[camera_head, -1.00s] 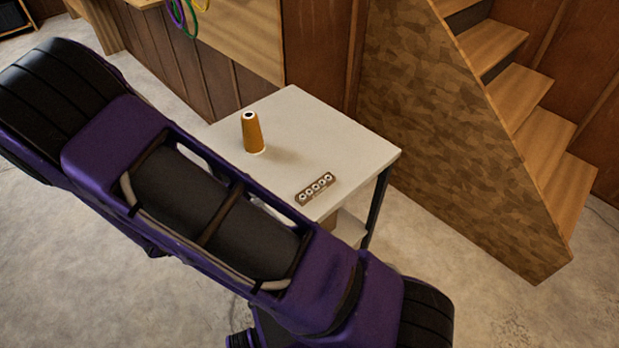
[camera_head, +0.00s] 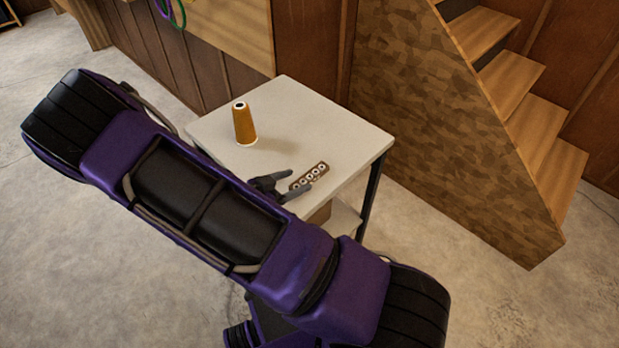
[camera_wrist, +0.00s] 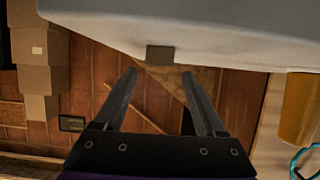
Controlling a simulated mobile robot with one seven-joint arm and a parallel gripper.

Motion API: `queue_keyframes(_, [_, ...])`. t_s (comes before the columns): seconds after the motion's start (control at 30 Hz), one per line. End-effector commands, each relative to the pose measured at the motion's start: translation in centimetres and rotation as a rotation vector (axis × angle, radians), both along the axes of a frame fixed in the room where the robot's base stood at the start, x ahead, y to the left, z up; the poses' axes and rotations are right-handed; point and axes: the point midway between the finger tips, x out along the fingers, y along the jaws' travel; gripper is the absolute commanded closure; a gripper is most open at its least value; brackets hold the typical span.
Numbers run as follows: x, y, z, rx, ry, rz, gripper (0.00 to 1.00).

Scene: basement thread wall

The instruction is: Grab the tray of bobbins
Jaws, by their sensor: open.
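The tray of bobbins (camera_head: 316,171) is a small brown strip with several pale round bobbins in a row. It lies on the white tabletop near its front edge. My gripper (camera_head: 297,181) is open at the near left end of the tray, with its two dark fingers pointing toward it. In the wrist view the tray is a small dark block (camera_wrist: 160,55) on the edge of the pale tabletop, just beyond and between the open fingertips (camera_wrist: 158,75). Nothing is held. I cannot tell whether the fingertips touch the tray.
The white table (camera_head: 345,125) also bears an orange thread cone (camera_head: 244,125), standing upright behind and left of the tray; it shows at the right in the wrist view (camera_wrist: 298,110). A wooden staircase (camera_head: 450,130) rises to the right. The tabletop around the tray is otherwise clear.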

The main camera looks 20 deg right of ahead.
Motion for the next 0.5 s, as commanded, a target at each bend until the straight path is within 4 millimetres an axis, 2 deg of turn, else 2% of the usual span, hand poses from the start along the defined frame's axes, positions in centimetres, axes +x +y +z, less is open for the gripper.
queue_keyframes(0.23, [1.0,-3.3,-1.5,-0.003,0.000,-0.001,0.28])
queue_keyframes(0.5, [1.4,-4.0,-1.7,-0.001,-0.001,0.001,0.28])
